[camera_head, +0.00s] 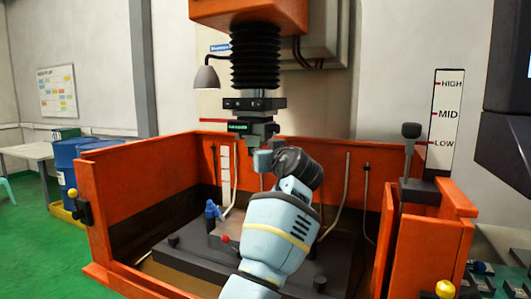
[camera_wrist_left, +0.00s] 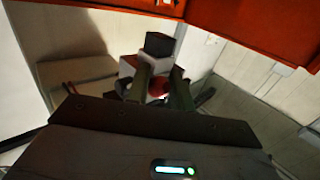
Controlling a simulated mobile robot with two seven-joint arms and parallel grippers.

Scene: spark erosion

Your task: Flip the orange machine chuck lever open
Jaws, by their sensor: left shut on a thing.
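The machine chuck (camera_head: 258,132) hangs below the black bellows, with a small green-lit display on its front. It also shows in the left wrist view as a pale block with a dark top (camera_wrist_left: 158,45). My left gripper (camera_head: 262,160) is up against the underside of the chuck. In the left wrist view my left gripper (camera_wrist_left: 158,90) has its two dark fingers closed on a small red-orange piece (camera_wrist_left: 157,86), which looks like the lever. The lever's tilt cannot be told, as the fingers and my wrist hide most of it. My right gripper is not in view.
An orange-walled tank (camera_head: 125,185) surrounds a dark work table (camera_head: 185,255). A blue nozzle (camera_head: 212,210) and thin pipes stand inside it. A grey lamp (camera_head: 206,78) hangs left of the bellows. A level gauge (camera_head: 447,115) stands at the right.

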